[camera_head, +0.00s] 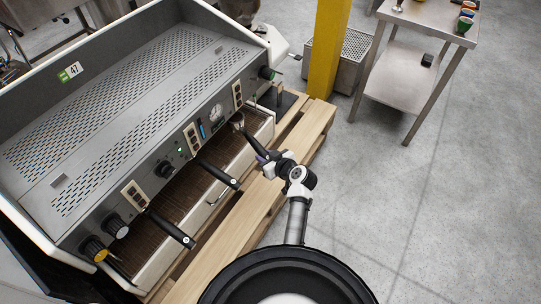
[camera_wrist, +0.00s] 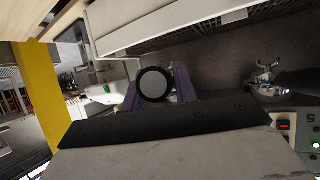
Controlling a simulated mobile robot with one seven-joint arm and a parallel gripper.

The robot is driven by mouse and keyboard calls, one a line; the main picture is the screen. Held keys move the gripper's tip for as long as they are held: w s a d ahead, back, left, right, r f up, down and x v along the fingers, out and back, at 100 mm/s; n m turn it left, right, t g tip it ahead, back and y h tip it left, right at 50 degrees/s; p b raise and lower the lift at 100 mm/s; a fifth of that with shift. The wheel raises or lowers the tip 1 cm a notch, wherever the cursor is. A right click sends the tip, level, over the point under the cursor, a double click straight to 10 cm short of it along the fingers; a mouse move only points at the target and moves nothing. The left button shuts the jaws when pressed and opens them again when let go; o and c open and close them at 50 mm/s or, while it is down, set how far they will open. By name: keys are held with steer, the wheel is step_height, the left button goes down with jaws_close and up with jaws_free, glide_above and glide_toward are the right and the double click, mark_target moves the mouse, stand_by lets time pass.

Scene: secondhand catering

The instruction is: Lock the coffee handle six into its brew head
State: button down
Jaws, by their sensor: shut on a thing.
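My gripper (camera_head: 263,157) is shut on a black coffee handle (camera_head: 249,138) at the right end of the espresso machine (camera_head: 130,105). The handle's far end meets the machine front near the rightmost brew head (camera_head: 238,121). I cannot tell whether it is seated there, or read its number. In the wrist view, my gripper's purple fingers (camera_wrist: 160,92) stand on both sides of the handle's round black end with a pale face (camera_wrist: 153,84).
Two other black handles, middle (camera_head: 218,175) and left (camera_head: 170,229), stick out from the machine front. The drip tray (camera_head: 182,192) lies below them. The machine stands on a wooden pallet (camera_head: 300,135). A yellow post (camera_head: 329,45) and a steel table (camera_head: 405,70) stand behind; the floor at right is clear.

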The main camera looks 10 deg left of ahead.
steer(key=a+m+t+h+p, duration=0.1)
steer(key=a+p, duration=0.3)
steer(key=a, duration=0.2)
steer(key=shift+m, duration=0.3)
stand_by(0.3)
steer(key=shift+s+a+r+t, duration=0.15)
steer(key=shift+a+r+t, duration=0.15)
steer(key=shift+r, duration=0.3)
stand_by(1.2)
steer(key=shift+r+p, duration=0.65)
steer(key=shift+r, duration=0.25)
steer(key=shift+b, duration=0.35)
steer(key=shift+r, duration=0.25)
stand_by(0.6)
steer(key=shift+w+d+f+n+g+y+b, duration=0.1)
steer(key=shift+w+d+n+g+y+b, duration=0.45)
steer(key=shift+b, duration=1.65)
